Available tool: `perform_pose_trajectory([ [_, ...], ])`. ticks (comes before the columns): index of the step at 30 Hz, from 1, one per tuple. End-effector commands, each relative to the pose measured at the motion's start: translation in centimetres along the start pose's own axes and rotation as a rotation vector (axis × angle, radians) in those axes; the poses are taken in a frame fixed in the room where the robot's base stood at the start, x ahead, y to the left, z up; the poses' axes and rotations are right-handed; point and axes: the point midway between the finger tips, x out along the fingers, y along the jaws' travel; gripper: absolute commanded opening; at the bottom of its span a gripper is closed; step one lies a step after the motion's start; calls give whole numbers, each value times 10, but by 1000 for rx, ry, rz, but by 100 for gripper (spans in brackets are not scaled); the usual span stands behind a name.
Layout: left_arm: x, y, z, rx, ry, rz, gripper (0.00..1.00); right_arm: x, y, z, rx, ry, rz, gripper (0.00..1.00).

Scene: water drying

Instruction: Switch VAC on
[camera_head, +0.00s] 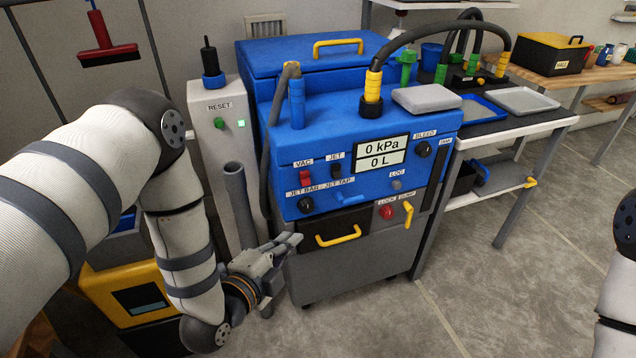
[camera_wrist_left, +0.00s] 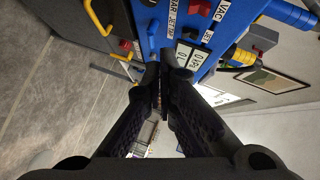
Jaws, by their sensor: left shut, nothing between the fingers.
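The blue machine (camera_head: 340,125) stands in the middle of the head view. Its red VAC switch (camera_head: 306,178) sits under the VAC label at the left of the front panel. The switch also shows at the top of the left wrist view (camera_wrist_left: 200,8), beside the VAC label. The display (camera_head: 382,154) reads 0 kPa and 0 L. My left gripper (camera_head: 294,241) is shut and empty, below the panel and left of the drawer handle. Its closed fingers (camera_wrist_left: 162,72) point toward the machine, apart from the switch. My right gripper is out of view.
A black JET switch (camera_head: 336,170), a black knob (camera_head: 306,205) and a blue lever (camera_head: 350,197) lie close to the VAC switch. A yellow drawer handle (camera_head: 338,236) sticks out below. A grey upright tube (camera_head: 240,205) stands left of the panel. Floor at the front right is clear.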

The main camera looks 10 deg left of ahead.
Motion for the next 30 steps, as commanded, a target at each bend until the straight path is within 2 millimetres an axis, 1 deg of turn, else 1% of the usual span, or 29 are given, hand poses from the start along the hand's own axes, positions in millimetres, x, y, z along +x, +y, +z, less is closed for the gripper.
perform_pose_trajectory([
  [1, 3, -12, -1, 43, 7, -44, 0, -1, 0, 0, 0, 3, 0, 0],
  [3, 6, -22, -3, 92, 13, -88, 0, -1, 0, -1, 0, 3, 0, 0],
  [5, 7, -26, -3, 111, 14, -106, 0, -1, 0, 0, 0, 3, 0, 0],
  [14, 8, -26, -3, 116, 14, -107, 0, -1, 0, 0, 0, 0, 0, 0],
  [17, 15, -26, -3, 115, 14, -106, 0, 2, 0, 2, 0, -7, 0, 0],
  [20, 33, -26, -3, 113, 13, -105, 0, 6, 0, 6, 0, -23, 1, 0],
  [30, 107, -31, -3, 112, 12, -101, 0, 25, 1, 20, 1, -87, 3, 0],
])
